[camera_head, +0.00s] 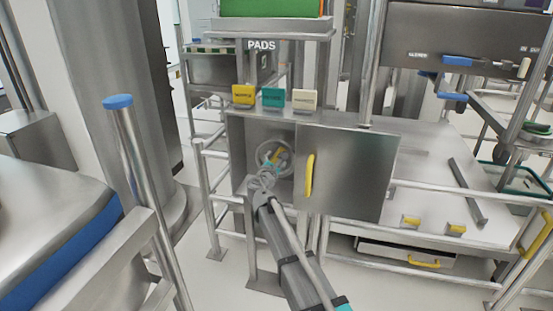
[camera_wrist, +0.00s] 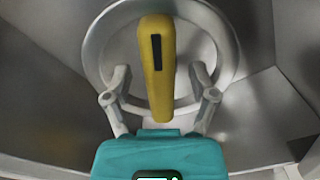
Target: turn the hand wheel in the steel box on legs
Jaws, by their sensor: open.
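The steel box on legs (camera_head: 244,150) stands open in the head view, its door (camera_head: 355,175) swung to the right. The pale hand wheel (camera_head: 264,150) is inside the box. In the wrist view the wheel's round rim (camera_wrist: 92,50) fills the upper middle. A yellow bar (camera_wrist: 165,90) with a dark slot lies across the wheel. My gripper (camera_wrist: 162,78) is open, one finger on each side of the bar, with visible gaps. It also shows at the box opening in the head view (camera_head: 266,172). Contact with the rim cannot be told.
The open door with its yellow handle (camera_head: 309,176) stands to the right of my arm. Yellow, teal and cream blocks (camera_head: 273,98) stand on top of the box. The box's inner walls (camera_wrist: 50,75) surround the wheel closely. Rails and a steel bench (camera_head: 440,165) are at right.

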